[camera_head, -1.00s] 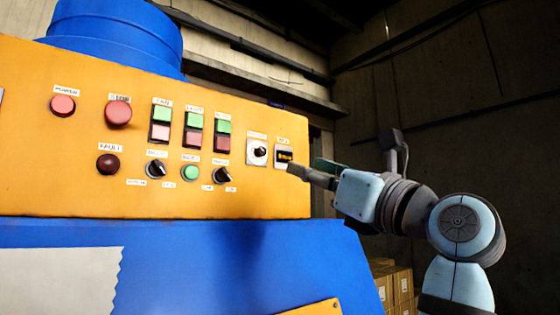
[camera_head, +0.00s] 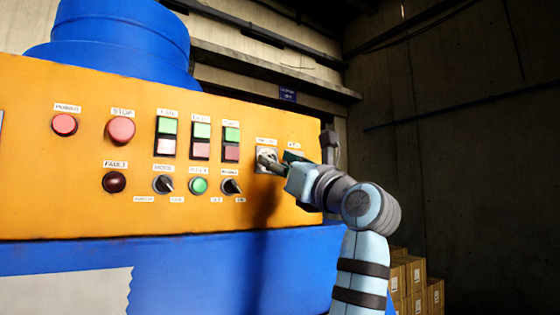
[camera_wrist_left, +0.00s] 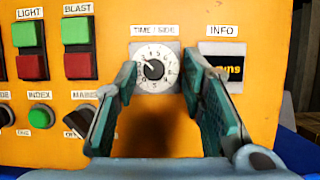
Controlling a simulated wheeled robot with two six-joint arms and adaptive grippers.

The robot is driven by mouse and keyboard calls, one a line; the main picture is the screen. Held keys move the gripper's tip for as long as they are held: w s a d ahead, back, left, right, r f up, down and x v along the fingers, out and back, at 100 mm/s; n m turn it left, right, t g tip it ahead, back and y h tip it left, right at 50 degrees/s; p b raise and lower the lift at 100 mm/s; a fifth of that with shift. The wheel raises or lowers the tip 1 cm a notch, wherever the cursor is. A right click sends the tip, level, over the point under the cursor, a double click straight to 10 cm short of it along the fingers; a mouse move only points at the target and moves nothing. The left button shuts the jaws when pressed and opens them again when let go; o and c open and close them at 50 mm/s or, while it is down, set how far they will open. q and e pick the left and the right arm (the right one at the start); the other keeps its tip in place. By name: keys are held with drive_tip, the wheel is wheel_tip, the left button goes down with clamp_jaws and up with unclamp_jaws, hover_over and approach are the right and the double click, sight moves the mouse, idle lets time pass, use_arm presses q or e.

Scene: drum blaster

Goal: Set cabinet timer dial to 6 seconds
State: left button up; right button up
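The timer dial (camera_wrist_left: 154,70) is a round white scale with numbers and a black knob, under a "TIME / SIDE" label on the orange cabinet panel. Its pointer aims to the upper left; I cannot read the exact setting. In the head view the dial plate (camera_head: 264,151) is partly hidden by my gripper. My left gripper (camera_head: 276,160) is in front of it. In the left wrist view the green fingers of the gripper (camera_wrist_left: 160,68) are spread, one on each side of the dial, with nothing held. Whether they touch the panel is unclear. My right gripper is not in view.
The INFO display (camera_wrist_left: 222,68) is right of the dial, partly behind a finger. Red and green buttons (camera_head: 201,140) are to its left. A row below holds a fault lamp (camera_head: 114,182), mode knob (camera_head: 163,184), green index button (camera_head: 198,186) and another knob (camera_head: 231,186). Cartons (camera_head: 415,280) stand lower right.

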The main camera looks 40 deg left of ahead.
use_arm(q)
drive_tip(key=shift+s+d+r, duration=0.1)
drive_tip(key=shift+s, duration=0.35)
drive_tip(key=c, duration=0.8)
drive_tip(key=shift+w, duration=0.15)
clamp_jaws()
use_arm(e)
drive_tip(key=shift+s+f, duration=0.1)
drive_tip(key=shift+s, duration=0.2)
use_arm(q)
drive_tip(key=shift+m+b, duration=0.3)
drive_tip(key=shift+m, duration=0.2)
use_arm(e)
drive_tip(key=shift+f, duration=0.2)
use_arm(q)
drive_tip(key=m+t+h, duration=0.1)
drive_tip(key=m+h, duration=0.1)
drive_tip(key=m, duration=0.5)
drive_tip(key=m+t+h, duration=0.2)
drive_tip(key=m, duration=0.5)
drive_tip(key=s+r+m+t+h, duration=0.1)
drive_tip(key=m+h, duration=0.2)
drive_tip(key=m, duration=0.4)
drive_tip(key=shift+t, duration=0.4)
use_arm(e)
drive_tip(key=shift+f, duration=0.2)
